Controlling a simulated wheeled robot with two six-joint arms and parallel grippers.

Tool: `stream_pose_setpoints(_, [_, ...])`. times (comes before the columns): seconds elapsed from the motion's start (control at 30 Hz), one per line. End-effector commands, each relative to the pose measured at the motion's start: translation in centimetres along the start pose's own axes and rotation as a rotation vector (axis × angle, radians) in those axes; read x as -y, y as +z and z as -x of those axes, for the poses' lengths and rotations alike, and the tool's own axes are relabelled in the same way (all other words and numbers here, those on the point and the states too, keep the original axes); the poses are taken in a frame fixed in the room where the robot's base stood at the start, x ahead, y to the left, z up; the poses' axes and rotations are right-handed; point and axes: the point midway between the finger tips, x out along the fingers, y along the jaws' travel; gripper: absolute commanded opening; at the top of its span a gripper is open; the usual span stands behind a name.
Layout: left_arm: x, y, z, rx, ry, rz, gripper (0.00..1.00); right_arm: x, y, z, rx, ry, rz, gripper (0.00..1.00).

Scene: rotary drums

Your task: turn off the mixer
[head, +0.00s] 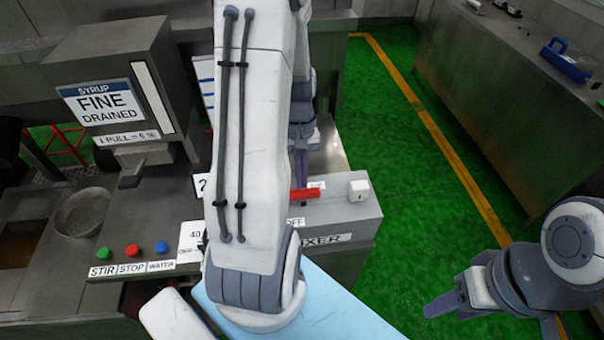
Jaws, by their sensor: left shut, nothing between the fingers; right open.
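The mixer control box (350,214) stands right of centre with a label ending in "XER" on its front. A red lever (306,194) sticks out to the right from behind my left arm. An "OFF" label (296,222) lies below the lever, and a smaller label above it is too small to read. My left gripper (301,172) is shut and empty, pointing down just above and behind the red lever. My arm hides part of it, and I cannot tell if it touches the lever. My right gripper (440,306) is open and empty at the lower right, apart from the box.
A white block (359,190) sits on the box's right end. A steel counter (500,90) runs along the right. Green floor between is clear.

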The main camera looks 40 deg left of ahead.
Motion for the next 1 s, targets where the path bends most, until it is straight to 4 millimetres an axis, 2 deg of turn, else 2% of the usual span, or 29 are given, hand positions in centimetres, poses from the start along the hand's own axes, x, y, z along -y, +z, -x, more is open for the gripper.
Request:
stream_pose_setpoints(0.37, [-0.05,0.04,0.00,-0.001,-0.001,-0.005,0.00,0.00,0.01,-0.01,0.000,0.000,0.000,0.50])
stream_pose_setpoints(1.0, [-0.58,0.81,-0.17,0.000,-0.029,-0.115,0.00,0.02,-0.01,0.28,0.000,0.000,0.000,0.50])
